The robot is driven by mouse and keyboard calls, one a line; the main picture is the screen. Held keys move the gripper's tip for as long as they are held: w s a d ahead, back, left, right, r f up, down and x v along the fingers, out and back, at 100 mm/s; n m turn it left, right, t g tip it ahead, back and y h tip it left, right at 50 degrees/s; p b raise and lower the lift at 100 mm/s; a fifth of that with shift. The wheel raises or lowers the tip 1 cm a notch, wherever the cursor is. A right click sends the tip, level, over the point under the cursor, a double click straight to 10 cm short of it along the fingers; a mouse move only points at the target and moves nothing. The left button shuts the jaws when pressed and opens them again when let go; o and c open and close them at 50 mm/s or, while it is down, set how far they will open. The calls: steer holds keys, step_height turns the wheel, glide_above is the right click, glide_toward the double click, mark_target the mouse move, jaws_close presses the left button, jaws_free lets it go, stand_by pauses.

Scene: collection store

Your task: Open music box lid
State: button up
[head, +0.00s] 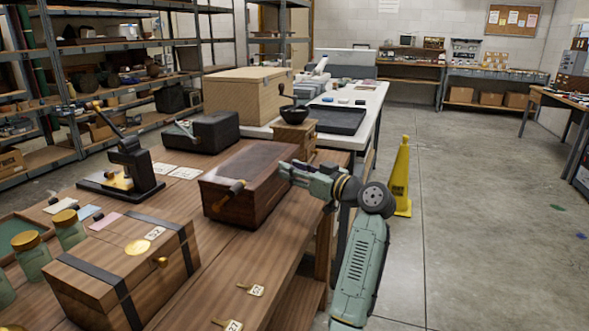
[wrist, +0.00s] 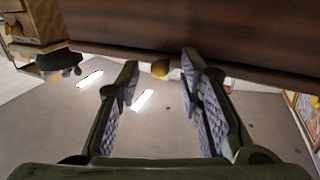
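The music box appears to be the dark reddish-brown wooden box (head: 238,196) in the middle of the workbench in the head view. Its lid (head: 262,163) is shut, and a crank with a wooden knob (head: 237,186) sits on its near left side. My gripper (head: 284,172) is at the box's right side, near the upper edge. In the wrist view the box (wrist: 200,38) crosses the top, and my gripper (wrist: 160,76) is open. A small brass-coloured knob (wrist: 160,68) shows between the fingers, with gaps beside it. Contact with the box cannot be told.
A strapped wooden chest (head: 125,262) stands at the near left. A black device (head: 127,172) and a dark case (head: 203,132) lie behind it. A coffee grinder (head: 295,138) stands beyond the music box.

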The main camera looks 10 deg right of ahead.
steer(key=shift+c, duration=0.5)
jaws_close()
